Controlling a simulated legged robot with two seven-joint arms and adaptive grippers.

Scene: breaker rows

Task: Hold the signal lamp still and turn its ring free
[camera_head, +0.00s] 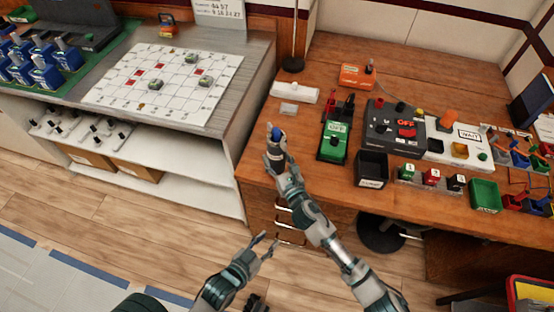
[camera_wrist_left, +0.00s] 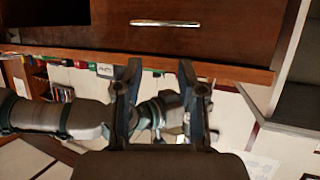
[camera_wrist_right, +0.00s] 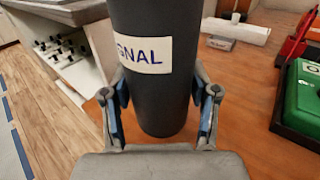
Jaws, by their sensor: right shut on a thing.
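The signal lamp (camera_head: 277,135) is a dark upright cylinder with a blue top at the desk's left front edge. In the right wrist view, its dark body (camera_wrist_right: 155,100) carries a white label reading "GNAL"; its top and ring are out of that frame. My right gripper (camera_head: 279,158) is shut around the lamp's body, one finger on each side. I cannot tell whether its base touches the desk. My left gripper (camera_head: 262,246) is open and empty, low in front of the drawers and apart from the lamp. Its spread fingers (camera_wrist_left: 157,72) show in the left wrist view.
Drawers are below the lamp. A gridded white board (camera_head: 125,85) lies on the left counter.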

